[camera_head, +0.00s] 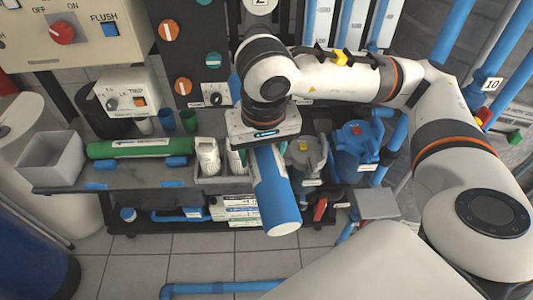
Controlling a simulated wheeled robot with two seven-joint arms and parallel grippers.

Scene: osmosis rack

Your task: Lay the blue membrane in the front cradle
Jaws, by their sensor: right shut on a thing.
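The blue membrane (272,190) is a long blue cylinder with a white label band and a pale lower end. It hangs tilted in front of the bench, its lower end toward me. My right gripper (264,143) is shut around its upper part, and the gripper body hides its top end. A green cylinder (140,147) lies on the bench at left, with a blue support block (176,162) at its near side. Low blue pieces (172,184) sit along the bench front; I cannot tell whether they are the front cradle. My left gripper is not in view.
A grey open bin (52,160) stands at the bench's left end. White bottles (207,155), a grey jug (306,155) and a blue jug (357,145) stand near the membrane. Blue pipes and a box are on the lower shelf. The tiled floor in front is mostly clear.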

